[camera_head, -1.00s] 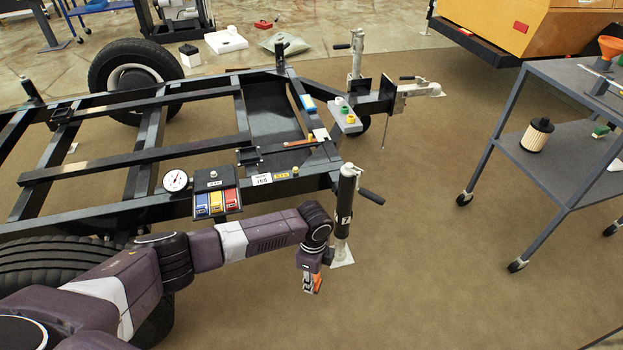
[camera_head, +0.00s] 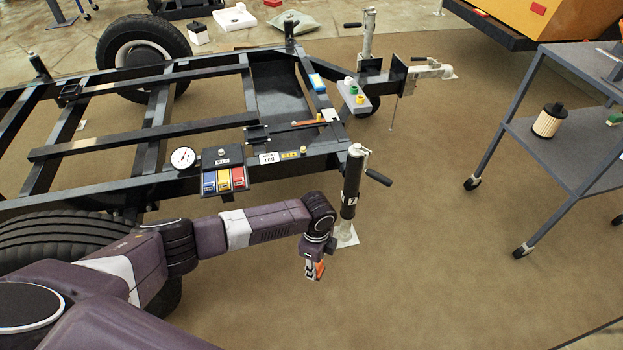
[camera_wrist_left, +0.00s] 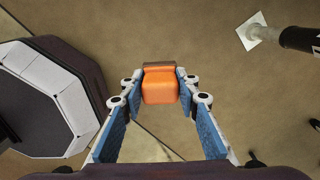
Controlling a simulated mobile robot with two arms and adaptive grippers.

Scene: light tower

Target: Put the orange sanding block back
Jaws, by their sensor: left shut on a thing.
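The orange sanding block (camera_wrist_left: 160,87) is held between the two fingertips of my left gripper (camera_wrist_left: 158,82) in the left wrist view. It has a grey-brown strip along its far edge. In the head view my left gripper (camera_head: 314,270) hangs low over the brown floor, beside the jack post at the trailer's front corner. Only a small part of the orange block (camera_head: 320,270) shows there. My right gripper is in neither view.
A black trailer frame (camera_head: 140,146) with a gauge (camera_head: 183,158) and coloured boxes (camera_head: 224,180) fills the left. The jack post (camera_head: 351,185) stands close to my left gripper. A grey shelf cart (camera_head: 570,150) is at right. Open floor lies between.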

